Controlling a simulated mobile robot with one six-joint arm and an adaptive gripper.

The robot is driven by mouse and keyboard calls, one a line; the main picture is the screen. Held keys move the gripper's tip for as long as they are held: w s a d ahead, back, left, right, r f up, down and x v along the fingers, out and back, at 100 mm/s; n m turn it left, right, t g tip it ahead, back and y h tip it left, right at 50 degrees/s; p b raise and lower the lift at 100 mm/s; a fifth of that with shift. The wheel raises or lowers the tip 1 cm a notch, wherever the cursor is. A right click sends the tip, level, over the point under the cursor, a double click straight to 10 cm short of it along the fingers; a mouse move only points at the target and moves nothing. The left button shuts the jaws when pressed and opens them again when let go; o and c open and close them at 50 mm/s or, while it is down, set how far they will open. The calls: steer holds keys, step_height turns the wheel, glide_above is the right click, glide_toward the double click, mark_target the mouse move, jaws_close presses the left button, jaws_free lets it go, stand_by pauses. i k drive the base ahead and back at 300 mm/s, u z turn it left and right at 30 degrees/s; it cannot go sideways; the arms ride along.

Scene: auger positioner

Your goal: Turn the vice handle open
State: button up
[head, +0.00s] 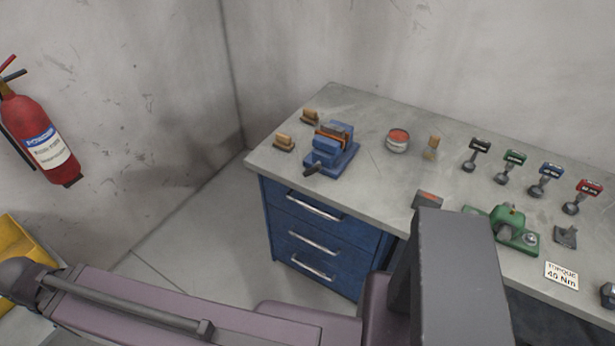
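The blue vice (335,155) stands near the left end of the workbench. Its jaws face each other closely, with a brown-orange piece (334,133) between or behind them; I cannot tell whether it is gripped. The dark vice handle (314,169) sticks out at the front left of the vice, toward the bench edge. Nothing touches the handle. Purple links of my arm cross the bottom of the view, well in front of the vice. I cannot make out my gripper's fingers in this view.
The grey bench top (365,178) is clear right of the vice. Brushes (284,142) lie left of it; a red-topped tin (397,140) stands right. Torque tools (512,165) and a green fixture (512,228) are farther right. Blue drawers (300,232) are below; a fire extinguisher (38,135) hangs left.

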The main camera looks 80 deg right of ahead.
mark_target(316, 168)
steer(key=u, duration=1.55)
steer(key=k, duration=0.15)
steer(key=z, duration=3.4)
steer(key=k, duration=0.6)
steer(key=z, duration=0.55)
